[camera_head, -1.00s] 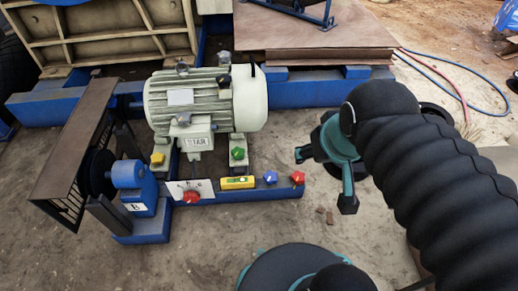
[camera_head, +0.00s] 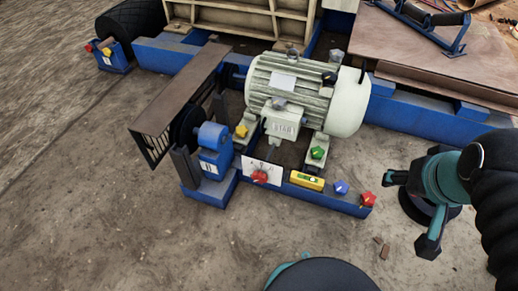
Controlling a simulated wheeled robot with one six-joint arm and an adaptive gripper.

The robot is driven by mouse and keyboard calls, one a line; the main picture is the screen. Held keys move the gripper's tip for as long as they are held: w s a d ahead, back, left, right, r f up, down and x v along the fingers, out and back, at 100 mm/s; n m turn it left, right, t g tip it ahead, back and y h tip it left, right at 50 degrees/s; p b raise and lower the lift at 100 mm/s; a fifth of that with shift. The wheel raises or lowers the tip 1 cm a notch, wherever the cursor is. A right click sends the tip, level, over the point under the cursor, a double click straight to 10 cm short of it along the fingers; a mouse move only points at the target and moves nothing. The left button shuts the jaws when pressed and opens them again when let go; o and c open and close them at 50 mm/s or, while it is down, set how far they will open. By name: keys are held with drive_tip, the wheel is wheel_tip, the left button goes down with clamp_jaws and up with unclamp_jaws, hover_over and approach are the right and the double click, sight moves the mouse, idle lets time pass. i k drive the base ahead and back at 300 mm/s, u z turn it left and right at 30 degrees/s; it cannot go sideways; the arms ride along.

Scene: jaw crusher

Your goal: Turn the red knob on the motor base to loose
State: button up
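The grey motor (camera_head: 305,92) sits on a blue motor base (camera_head: 318,194). A red knob (camera_head: 260,177) is on a white marked plate (camera_head: 274,178) at the front of the base; its markings are too small to read surely. Another red, star-shaped knob (camera_head: 368,199) is at the right end of the front rail. A blue knob (camera_head: 341,187), a green knob (camera_head: 316,152) and a yellow knob (camera_head: 241,131) are also on the base. My gripper (camera_head: 408,212) is open and empty, right of the right-end red knob and apart from it.
A yellow level (camera_head: 307,181) lies on the front rail. A brown belt guard (camera_head: 180,90) and blue block (camera_head: 214,150) stand to the left. Another blue unit with knobs (camera_head: 110,55) is at the far left. Open dirt ground lies in front.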

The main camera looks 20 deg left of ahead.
sight(369, 199)
drive_tip(key=z, duration=0.05)
drive_tip(key=k, duration=1.1)
drive_tip(key=u, duration=0.75)
drive_tip(key=i, duration=0.65)
drive_tip(key=z, duration=0.5)
drive_tip(key=i, duration=0.8)
drive_tip(key=z, duration=0.85)
